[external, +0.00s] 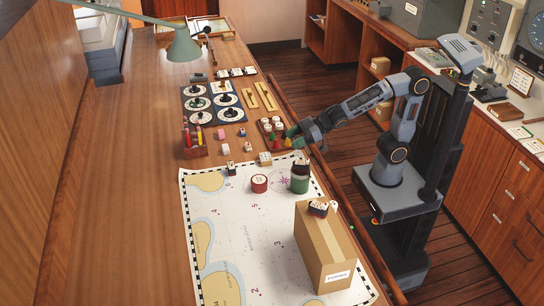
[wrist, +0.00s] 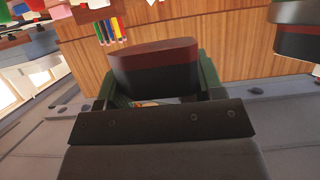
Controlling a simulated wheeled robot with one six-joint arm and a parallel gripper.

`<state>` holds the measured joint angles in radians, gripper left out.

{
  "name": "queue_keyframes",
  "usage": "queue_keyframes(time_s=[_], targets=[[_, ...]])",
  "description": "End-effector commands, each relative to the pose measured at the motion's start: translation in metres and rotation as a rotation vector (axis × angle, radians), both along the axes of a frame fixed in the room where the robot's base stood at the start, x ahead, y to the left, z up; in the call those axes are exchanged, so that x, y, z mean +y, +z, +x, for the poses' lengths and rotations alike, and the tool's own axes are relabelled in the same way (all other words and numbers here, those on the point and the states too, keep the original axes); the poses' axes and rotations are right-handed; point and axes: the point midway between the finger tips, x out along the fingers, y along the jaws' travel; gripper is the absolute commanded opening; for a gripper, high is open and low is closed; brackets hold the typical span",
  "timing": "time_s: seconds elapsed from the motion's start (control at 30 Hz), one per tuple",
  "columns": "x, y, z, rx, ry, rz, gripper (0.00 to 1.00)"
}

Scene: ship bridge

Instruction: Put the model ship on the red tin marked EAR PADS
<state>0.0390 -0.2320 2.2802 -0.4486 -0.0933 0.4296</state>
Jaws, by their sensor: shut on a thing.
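My gripper (external: 293,134) is over the table's right edge, beside a small tray of pieces. In the wrist view its green fingers (wrist: 153,95) are shut on a dark hull-like body with a dark red band, which looks like the model ship (wrist: 150,68). Small orange and white parts show below it, mostly hidden by the gripper. In the external view the held thing is too small to make out. A red tin with a pale top (external: 259,184) stands on the chart; its lettering is too small to read.
A green and dark container (external: 300,178) stands right of the red tin. A tall cardboard box (external: 325,250) is nearer on the chart (external: 235,235). A pen holder (external: 195,148), the small tray (external: 272,130) and small blocks lie beyond. The chart's left part is clear.

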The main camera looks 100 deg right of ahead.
Motion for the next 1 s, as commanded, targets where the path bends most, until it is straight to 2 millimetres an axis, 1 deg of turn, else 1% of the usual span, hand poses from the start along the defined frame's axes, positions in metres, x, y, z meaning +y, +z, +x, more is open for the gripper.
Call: queue_keyframes(time_s=[0.03, 0.1, 0.27, 0.47, 0.57, 0.67, 0.77, 0.87, 0.9, 1.0], targets=[[0.0, 0.011, 0.0, 0.0, -0.001, 0.001, 0.39], [-0.001, 0.018, 0.001, 0.0, -0.004, 0.002, 0.39], [-0.004, 0.025, 0.005, 0.002, -0.01, 0.002, 0.39], [-0.007, 0.033, 0.016, 0.002, 0.021, -0.002, 0.39], [-0.006, 0.042, 0.023, 0.001, 0.055, -0.001, 0.39], [-0.002, 0.055, 0.033, 0.001, 0.108, -0.001, 0.39], [0.007, 0.07, 0.046, 0.001, 0.192, 0.001, 0.39], [0.021, 0.082, 0.055, 0.003, 0.306, 0.002, 0.39], [0.029, 0.086, 0.058, 0.002, 0.364, 0.002, 0.39], [0.05, 0.089, 0.059, 0.003, 0.515, 0.004, 0.39]])
